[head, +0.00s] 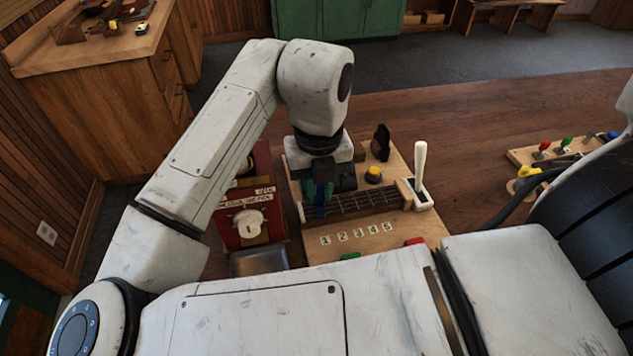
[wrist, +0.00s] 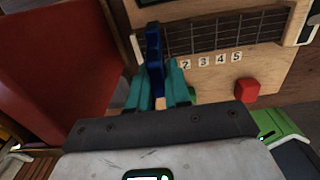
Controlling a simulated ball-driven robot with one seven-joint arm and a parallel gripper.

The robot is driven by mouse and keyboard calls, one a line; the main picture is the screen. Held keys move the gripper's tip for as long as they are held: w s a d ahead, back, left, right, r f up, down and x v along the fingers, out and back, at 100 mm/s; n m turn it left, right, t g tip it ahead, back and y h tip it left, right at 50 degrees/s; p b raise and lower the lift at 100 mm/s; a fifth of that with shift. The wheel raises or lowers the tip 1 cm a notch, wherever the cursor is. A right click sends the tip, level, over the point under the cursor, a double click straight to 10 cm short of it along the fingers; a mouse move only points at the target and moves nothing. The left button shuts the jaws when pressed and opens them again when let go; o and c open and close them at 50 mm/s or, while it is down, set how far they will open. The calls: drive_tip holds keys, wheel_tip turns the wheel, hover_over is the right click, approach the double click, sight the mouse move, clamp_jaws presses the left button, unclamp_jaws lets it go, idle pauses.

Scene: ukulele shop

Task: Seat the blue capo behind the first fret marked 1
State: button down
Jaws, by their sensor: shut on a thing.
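The blue capo (wrist: 153,48) is between the teal fingers of my gripper (wrist: 158,88), which is shut on it. In the wrist view it lies across the left end of the fretboard (wrist: 225,30), left of the label 2 (wrist: 185,64). I cannot tell whether it touches the strings. In the head view the capo (head: 320,209) shows as a blue strip below my gripper (head: 320,193), at the fretboard's left end (head: 365,203). The label 1 (head: 325,240) is in front of the capo there; in the wrist view it is hidden behind my gripper.
A red box with a white dial (head: 248,222) stands close left of the wooden board (head: 320,252). A yellow button (head: 374,174) and a white upright lever (head: 420,165) are right of my gripper. A red block (wrist: 247,91) sits at the board's front. Bare tabletop (head: 475,150) lies to the right.

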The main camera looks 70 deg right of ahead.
sight(318, 202)
drive_tip(key=shift+f+b, duration=0.75)
drive_tip(key=shift+f, duration=0.65)
drive_tip(key=shift+f+b, duration=0.6)
drive_tip(key=shift+b, duration=0.15)
idle(0.6)
drive_tip(key=c, duration=1.4)
unclamp_jaws()
drive_tip(key=shift+o, duration=0.2)
drive_tip(key=shift+s+r+p, duration=0.1)
drive_tip(key=shift+r+p, duration=4)
drive_tip(key=shift+r, duration=1.45)
